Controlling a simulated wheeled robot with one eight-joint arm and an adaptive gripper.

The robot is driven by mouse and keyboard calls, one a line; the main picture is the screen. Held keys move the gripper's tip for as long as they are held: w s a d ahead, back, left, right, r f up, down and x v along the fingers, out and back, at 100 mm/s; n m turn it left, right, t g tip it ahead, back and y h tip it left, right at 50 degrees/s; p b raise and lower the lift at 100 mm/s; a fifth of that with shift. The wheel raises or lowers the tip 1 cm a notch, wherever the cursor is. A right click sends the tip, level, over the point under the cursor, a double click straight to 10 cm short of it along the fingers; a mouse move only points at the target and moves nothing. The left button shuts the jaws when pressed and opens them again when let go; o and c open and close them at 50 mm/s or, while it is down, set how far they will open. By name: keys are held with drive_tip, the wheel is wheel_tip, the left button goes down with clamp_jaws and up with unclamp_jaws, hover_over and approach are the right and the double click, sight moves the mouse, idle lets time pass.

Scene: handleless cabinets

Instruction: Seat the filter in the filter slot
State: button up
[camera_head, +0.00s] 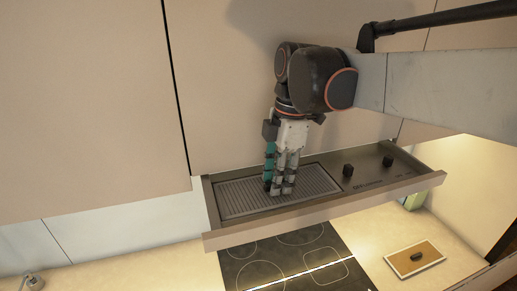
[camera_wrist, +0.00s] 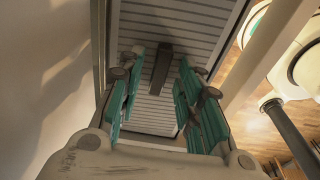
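The filter (camera_head: 240,198) is a grey slatted panel lying in the left part of the pulled-out hood drawer (camera_head: 330,204). It also shows in the wrist view (camera_wrist: 200,20), with a dark bar-shaped handle (camera_wrist: 160,68) on it. The filter slot's recess is covered by the panel; I cannot tell whether the panel sits fully flush. Contact with the slats cannot be told.
Two black knobs (camera_head: 348,170) (camera_head: 388,161) stand on the drawer's right part. The drawer's front rail (camera_head: 330,211) is raised. Below are a black cooktop (camera_head: 285,258) and a board (camera_head: 414,259) on the counter. Large cabinet fronts (camera_head: 85,100) rise behind my arm.

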wheel_tip(320, 180, up, 12)
drive_tip(key=d+b, duration=0.1)
drive_tip(key=shift+d, duration=0.15)
drive_tip(key=shift+w, duration=0.2)
